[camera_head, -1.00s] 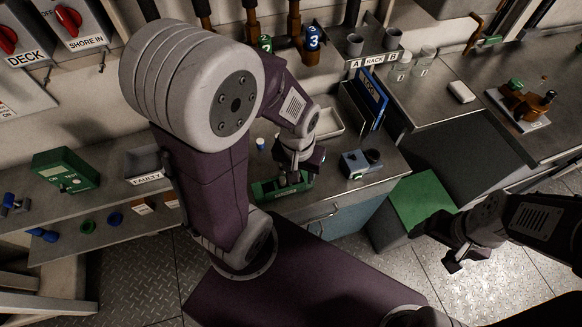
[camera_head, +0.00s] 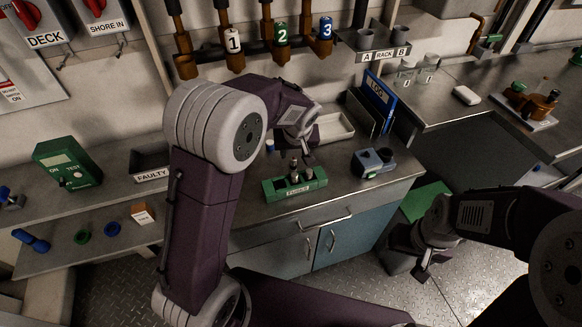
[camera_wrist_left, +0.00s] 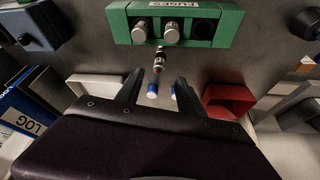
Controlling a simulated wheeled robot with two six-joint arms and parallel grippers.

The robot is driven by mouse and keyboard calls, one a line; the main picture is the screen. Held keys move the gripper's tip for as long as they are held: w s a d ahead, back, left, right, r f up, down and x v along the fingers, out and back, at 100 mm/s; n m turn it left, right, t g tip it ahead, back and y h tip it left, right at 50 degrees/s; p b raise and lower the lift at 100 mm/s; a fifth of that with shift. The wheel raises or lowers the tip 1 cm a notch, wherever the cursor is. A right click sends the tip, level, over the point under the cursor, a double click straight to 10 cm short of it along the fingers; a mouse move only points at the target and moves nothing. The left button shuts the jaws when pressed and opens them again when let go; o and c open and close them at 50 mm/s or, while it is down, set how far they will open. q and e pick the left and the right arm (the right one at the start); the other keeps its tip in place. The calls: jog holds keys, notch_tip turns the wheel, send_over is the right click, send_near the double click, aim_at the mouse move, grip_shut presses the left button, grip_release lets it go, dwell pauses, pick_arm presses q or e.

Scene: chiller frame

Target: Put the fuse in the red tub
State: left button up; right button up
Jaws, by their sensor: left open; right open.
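The green fuse holder (camera_head: 272,193) stands on the counter below my left gripper (camera_head: 308,158). The left wrist view shows it too (camera_wrist_left: 190,40), with two silver caps and one open dark socket. A small silver-and-dark cylinder (camera_wrist_left: 159,60) is just beyond my left gripper (camera_wrist_left: 158,90), which is open. Two small blue-ended pieces, one (camera_wrist_left: 152,90) and another (camera_wrist_left: 175,90), show around the fingertips. Which small piece is the fuse I cannot tell. The red tub (camera_wrist_left: 228,98) is right of the fingers there; my arm seems to hide it in the head view. My right gripper (camera_head: 423,268) is open, low at the right.
A dark FAULTY tray (camera_head: 150,168) and a green tester (camera_head: 68,162) are at the left. A blue-grey device (camera_head: 372,161), a pale tray (camera_head: 335,127) and a blue LOG binder (camera_head: 379,100) are to the right. Pipes with numbered tags run along the back.

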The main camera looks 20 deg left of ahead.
aim_at(293, 159)
pick_arm(q)
jog(key=x, duration=0.7)
jog(key=shift+w+f, duration=0.2)
jog(key=shift+f, duration=0.05)
jog(key=shift+s, duration=0.1)
grip_shut()
